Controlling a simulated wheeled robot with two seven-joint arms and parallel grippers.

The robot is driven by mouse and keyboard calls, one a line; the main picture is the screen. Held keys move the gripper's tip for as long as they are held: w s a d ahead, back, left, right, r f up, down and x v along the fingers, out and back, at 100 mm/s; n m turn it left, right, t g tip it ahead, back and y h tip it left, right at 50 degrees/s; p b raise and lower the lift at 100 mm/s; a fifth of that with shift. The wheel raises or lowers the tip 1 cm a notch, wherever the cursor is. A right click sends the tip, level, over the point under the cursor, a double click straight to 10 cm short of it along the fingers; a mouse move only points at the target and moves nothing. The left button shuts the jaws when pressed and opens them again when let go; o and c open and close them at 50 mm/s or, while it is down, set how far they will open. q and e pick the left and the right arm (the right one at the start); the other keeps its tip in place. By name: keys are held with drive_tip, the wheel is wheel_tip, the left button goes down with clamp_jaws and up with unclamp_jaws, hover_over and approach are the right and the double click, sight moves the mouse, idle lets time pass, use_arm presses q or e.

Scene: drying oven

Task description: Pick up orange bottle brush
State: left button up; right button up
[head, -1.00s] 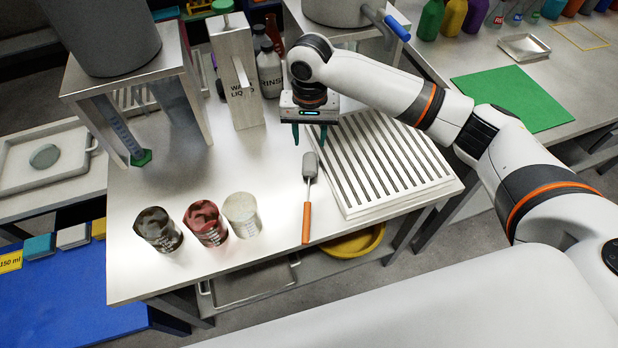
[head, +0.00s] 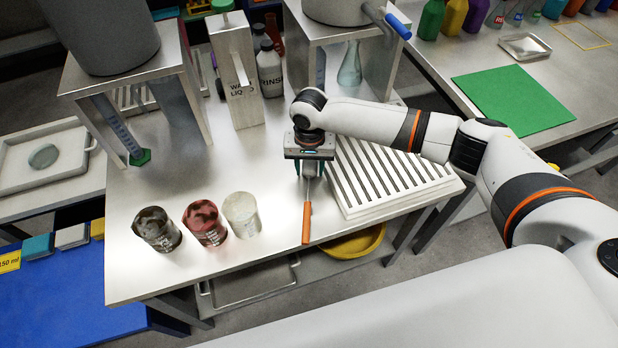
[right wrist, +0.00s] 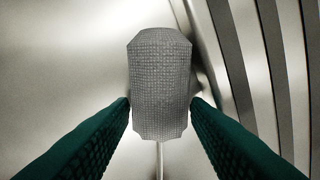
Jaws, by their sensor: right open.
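The bottle brush lies on the metal table, with its orange handle (head: 306,222) toward the front edge and a thin metal stem leading back. Its grey brush head (right wrist: 160,85) fills the middle of the right wrist view. My right gripper (head: 310,172) is over the head end of the brush and hides most of the head in the head view. In the right wrist view its two green fingers (right wrist: 160,117) are open, one on each side of the brush head's lower end, with no clear grip on it. My left gripper is not in view.
A white slatted rack (head: 385,172) lies close to the right of the brush. Three beakers, dark (head: 157,230), red (head: 206,222) and pale (head: 241,214), stand to the left. A wash liquid box (head: 238,85) and a rinse bottle (head: 269,72) stand behind. Table between beakers and brush is clear.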

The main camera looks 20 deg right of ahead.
drive_tip(key=c, duration=0.7)
drive_tip(key=shift+r, duration=0.1)
drive_tip(key=shift+c, duration=0.2)
